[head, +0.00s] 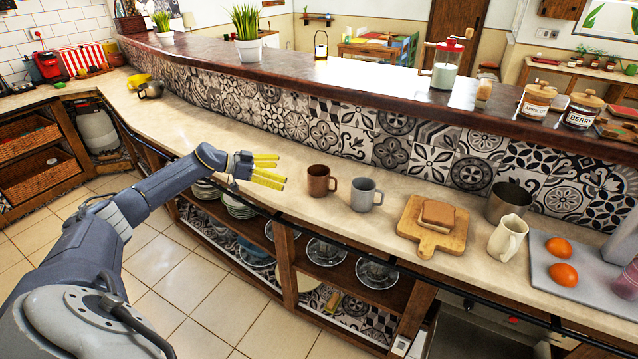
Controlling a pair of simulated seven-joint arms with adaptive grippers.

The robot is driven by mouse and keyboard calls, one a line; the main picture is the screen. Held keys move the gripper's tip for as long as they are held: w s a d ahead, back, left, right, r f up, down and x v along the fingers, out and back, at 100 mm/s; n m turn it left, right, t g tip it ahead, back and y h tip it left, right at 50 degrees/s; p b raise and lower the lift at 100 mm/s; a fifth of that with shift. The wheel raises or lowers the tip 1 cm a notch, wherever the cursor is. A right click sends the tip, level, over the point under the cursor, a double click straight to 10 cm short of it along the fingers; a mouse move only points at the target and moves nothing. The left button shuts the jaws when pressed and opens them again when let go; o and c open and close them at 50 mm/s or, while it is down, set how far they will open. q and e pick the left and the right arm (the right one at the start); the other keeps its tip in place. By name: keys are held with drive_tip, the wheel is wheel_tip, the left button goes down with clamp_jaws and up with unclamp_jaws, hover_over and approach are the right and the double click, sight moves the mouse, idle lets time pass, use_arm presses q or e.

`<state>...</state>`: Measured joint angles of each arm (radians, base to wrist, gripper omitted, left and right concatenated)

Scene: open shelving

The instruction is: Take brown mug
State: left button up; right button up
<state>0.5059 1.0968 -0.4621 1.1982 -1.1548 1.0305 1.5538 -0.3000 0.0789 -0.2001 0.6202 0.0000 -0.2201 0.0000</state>
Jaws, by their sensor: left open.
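The brown mug (319,181) stands upright on the pale counter, its handle toward the right. A grey mug (363,195) stands just to its right, apart from it. My left gripper (268,172) has yellow fingers and is open and empty. It is over the counter's front edge, to the left of the brown mug, with its fingers pointing toward the mug and a gap between them. My right gripper is not in view.
Right of the mugs are a cutting board (407,229) with bread (437,214), a metal pot (509,203), a cream jug (507,238) and a grey tray (541,283) with tomatoes. A tiled wall (345,133) rises behind. The counter left of the brown mug is clear.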

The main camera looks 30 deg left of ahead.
sight(319, 179)
use_arm(q)
drive_tip(key=x, duration=1.5)
drive_tip(key=c, duration=1.6)
